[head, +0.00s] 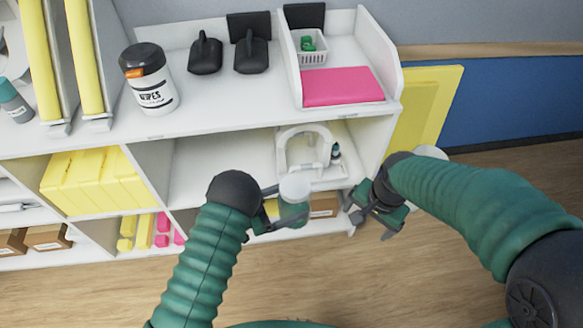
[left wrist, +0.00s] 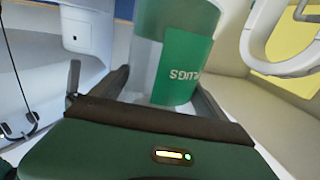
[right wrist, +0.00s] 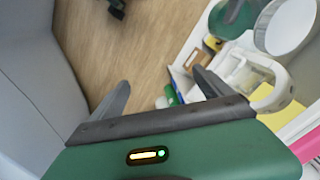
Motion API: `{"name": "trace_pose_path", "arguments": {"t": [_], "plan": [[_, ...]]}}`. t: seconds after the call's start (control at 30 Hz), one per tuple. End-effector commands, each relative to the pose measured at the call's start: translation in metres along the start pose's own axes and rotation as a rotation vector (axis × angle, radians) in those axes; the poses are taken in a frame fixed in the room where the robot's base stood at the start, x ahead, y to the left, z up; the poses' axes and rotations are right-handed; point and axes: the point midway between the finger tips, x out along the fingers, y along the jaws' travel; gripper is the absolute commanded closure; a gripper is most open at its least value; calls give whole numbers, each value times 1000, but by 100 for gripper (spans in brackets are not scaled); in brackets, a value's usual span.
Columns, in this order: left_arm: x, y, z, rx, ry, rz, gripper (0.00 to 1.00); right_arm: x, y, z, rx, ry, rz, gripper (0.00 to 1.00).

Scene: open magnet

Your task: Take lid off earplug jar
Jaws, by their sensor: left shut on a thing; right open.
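The earplug jar (head: 294,212) is a clear jar with a green label and a white lid (head: 295,187) on top. In the left wrist view the jar (left wrist: 180,60) stands between the fingers, its label reading upside down; its lid is out of that view. My left gripper (head: 280,211) is shut on the jar's body, holding it in front of the shelf. My right gripper (head: 374,220) is open and empty, to the right of the jar and apart from it. The lid (right wrist: 287,24) shows at the top right of the right wrist view.
A white shelf unit (head: 230,118) stands behind, with a wipes tub (head: 149,80), black scoops, a pink block (head: 342,86) and a small basket on top. A white arched device (head: 304,150) sits in the compartment behind the jar. Wooden floor is free at lower right.

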Motion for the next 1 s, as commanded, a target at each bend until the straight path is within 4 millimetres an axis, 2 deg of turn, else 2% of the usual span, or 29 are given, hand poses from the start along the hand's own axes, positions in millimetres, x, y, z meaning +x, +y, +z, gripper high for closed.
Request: {"name": "trace_pose_path", "arguments": {"t": [0.03, 0.13, 0.3, 0.4, 0.5, 0.63, 0.77, 1.0], "plan": [[0, 0, -1, 1, 2, 0, 100, -3, -22, -5, 108, -12, 5, 8], [0, 0, -1, 1, 3, 0, 100, -13, -63, -12, 373, -33, 27, 8], [0, 1, -2, 2, 3, -1, 100, -30, -130, -8, 822, -49, 80, 8], [0, 1, -2, 2, 3, -1, 100, -40, -164, 0, 1070, -42, 115, 8], [0, 1, -2, 2, 3, -1, 100, -49, -189, 11, 1273, -29, 146, 8], [0, 1, -2, 2, 3, -1, 100, -56, -207, 21, 1437, -12, 168, 8], [0, 1, -2, 2, 3, -1, 100, -55, -211, 24, 1495, -5, 178, 8], [0, 1, -2, 2, 3, -1, 100, -14, -206, 29, 1497, -5, 180, 8]]}}
